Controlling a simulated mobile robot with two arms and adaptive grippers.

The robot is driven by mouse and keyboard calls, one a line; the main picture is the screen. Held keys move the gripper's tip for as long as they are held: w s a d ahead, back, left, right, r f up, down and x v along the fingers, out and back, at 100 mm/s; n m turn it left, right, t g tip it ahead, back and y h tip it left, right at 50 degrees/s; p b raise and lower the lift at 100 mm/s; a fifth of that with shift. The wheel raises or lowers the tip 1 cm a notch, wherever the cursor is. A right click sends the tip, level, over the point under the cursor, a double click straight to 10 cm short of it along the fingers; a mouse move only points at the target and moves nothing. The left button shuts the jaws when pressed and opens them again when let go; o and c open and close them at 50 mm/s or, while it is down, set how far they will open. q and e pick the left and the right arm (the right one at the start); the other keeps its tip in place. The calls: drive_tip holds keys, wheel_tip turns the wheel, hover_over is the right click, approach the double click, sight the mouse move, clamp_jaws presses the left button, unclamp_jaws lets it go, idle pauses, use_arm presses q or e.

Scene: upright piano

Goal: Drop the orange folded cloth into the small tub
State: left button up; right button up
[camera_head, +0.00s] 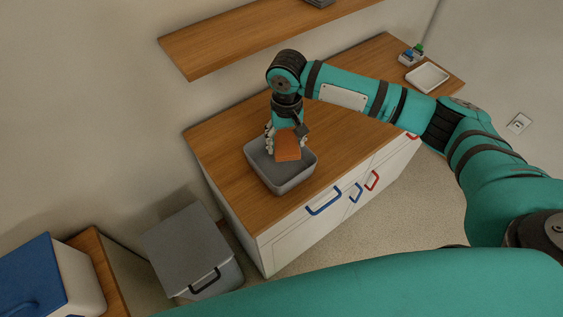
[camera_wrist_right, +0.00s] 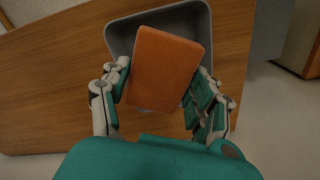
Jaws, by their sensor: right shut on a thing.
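The orange folded cloth (camera_head: 288,146) is held in my right gripper (camera_head: 285,143), over the grey small tub (camera_head: 296,181). The tub stands on the wooden top of the white cabinet. In the right wrist view the cloth (camera_wrist_right: 164,68) sits between the two fingers of my right gripper (camera_wrist_right: 162,92), with the tub (camera_wrist_right: 122,30) behind and below it. The cloth hides part of the tub's inside. I cannot tell how far the cloth is above the tub's floor. My left gripper is in neither view.
The wooden cabinet top (camera_head: 230,165) is bare around the tub. A white tray (camera_head: 427,77) and a small holder with green and blue items (camera_head: 411,54) are at its far right end. A shelf (camera_head: 250,38) hangs above. A grey lidded bin (camera_head: 190,250) stands left of the cabinet.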

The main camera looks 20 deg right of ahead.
drive_tip(key=o, duration=1.1)
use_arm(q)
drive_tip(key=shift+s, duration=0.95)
use_arm(e)
wheel_tip(320, 180, up, 12)
drive_tip(key=shift+r, duration=0.1)
